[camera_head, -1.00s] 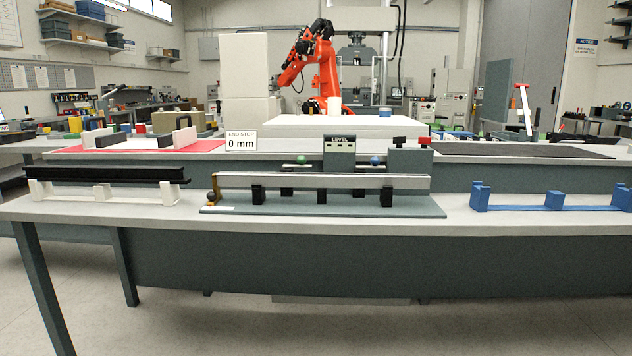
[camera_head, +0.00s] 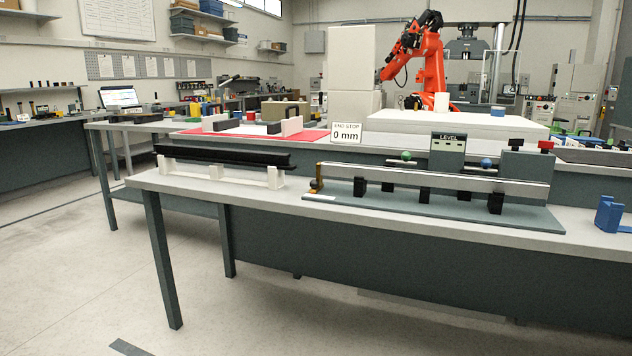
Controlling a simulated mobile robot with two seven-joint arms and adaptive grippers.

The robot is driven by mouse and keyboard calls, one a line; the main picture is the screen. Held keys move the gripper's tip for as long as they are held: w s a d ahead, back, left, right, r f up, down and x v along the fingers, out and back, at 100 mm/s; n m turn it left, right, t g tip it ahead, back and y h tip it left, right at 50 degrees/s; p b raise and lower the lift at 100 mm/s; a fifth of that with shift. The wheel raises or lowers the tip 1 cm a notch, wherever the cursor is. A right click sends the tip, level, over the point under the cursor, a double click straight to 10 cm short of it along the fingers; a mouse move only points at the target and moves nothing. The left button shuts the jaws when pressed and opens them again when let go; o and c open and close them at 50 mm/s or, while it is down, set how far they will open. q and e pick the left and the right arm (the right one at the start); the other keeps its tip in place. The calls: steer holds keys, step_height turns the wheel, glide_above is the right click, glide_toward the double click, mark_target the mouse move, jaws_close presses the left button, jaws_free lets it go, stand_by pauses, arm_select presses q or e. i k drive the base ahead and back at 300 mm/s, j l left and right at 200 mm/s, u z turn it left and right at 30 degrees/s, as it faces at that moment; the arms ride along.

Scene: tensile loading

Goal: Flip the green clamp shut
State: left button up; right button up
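A green ball knob (camera_head: 406,156) stands at the back of the levelling fixture, left of the grey LEVEL box (camera_head: 446,152). It looks like the green clamp's handle, but the clamp is too small to tell whether it is open or shut. A blue ball knob (camera_head: 486,163) stands right of the box. In front of both knobs, a long silver bar (camera_head: 430,181) lies across black supports on the fixture's grey-green base plate (camera_head: 540,214). Neither of my grippers shows in the head view.
The fixture stands on a long light-topped table (camera_head: 300,208). Left of it, a black beam (camera_head: 222,157) rests on white supports. A blue stand (camera_head: 608,213) is at the right edge. An END STOP 0 mm sign (camera_head: 346,132) stands behind.

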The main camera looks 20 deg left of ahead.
mark_target(406, 156)
steer(key=i+l+u, duration=0.15)
steer(key=l, duration=0.15)
steer(key=i+l+u, duration=0.15)
steer(key=l, duration=0.15)
steer(key=l+u, duration=0.15)
steer(key=l, duration=0.15)
steer(key=i+l+u, duration=0.15)
steer(key=l, duration=0.2)
